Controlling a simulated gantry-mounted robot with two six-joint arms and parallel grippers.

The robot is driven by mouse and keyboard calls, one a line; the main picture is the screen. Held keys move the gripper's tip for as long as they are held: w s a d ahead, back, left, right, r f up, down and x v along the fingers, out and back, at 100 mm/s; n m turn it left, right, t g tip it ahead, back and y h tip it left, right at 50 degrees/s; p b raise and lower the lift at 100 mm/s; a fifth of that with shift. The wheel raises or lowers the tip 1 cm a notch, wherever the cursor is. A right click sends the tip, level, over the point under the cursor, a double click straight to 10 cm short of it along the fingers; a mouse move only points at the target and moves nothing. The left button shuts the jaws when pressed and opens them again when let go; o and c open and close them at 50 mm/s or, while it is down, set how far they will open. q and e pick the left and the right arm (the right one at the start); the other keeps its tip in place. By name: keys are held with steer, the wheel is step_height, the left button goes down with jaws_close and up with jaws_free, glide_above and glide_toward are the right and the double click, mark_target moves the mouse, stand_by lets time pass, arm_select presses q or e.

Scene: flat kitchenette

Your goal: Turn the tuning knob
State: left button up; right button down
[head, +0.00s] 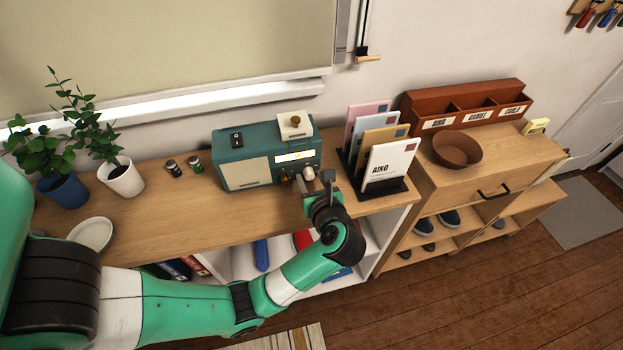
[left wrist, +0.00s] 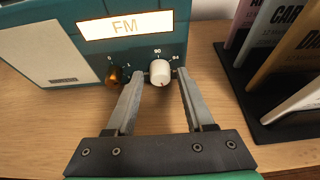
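A teal radio (head: 232,141) stands on the wooden shelf top, with a lit display (left wrist: 125,25) reading FM. On its front, the white tuning knob (left wrist: 160,71) sits under a small number scale, with its pointer mark facing down. An amber knob (left wrist: 113,76) is just left of it. My left gripper (left wrist: 160,78) is open at the radio's front, one finger on each side of the white knob, with small gaps showing. The left gripper (head: 309,187) also shows in the head view, partly covering the radio's lower right front. My right gripper is not in view.
A letter rack (head: 384,187) with several envelopes stands close to the right of the radio. Two small jars (head: 182,166), potted plants (head: 122,178) and a white dish (head: 93,235) are to the left. A brown bowl (head: 457,149) is on the cabinet at right.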

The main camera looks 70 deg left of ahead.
arm_select(q)
jaws_close()
steer(key=m+g+p, duration=0.1)
steer(key=m+p, duration=0.1)
steer(key=p, duration=0.1)
steer(key=shift+w+r, duration=0.15)
steer(key=shift+r, duration=0.05)
steer(key=shift+w+f+m+g+y+p, duration=0.1)
steer(key=shift+m+g+y+p, duration=0.2)
steer(key=shift+m+g+p, duration=0.6)
steer(key=m, duration=0.1)
steer(key=m+g, duration=0.1)
steer(key=shift+w+f+m+y, duration=0.1)
steer(key=shift+f+m+y, duration=0.1)
steer(key=shift+m+y, duration=0.2)
steer(key=m+g, duration=0.1)
steer(key=m, duration=0.1)
steer(key=m+y+b, duration=0.1)
steer(key=m, duration=0.1)
steer(key=shift+w+f+g+y, duration=0.1)
steer(key=shift+f+g+y, duration=0.1)
steer(key=shift+g+y, duration=0.15)
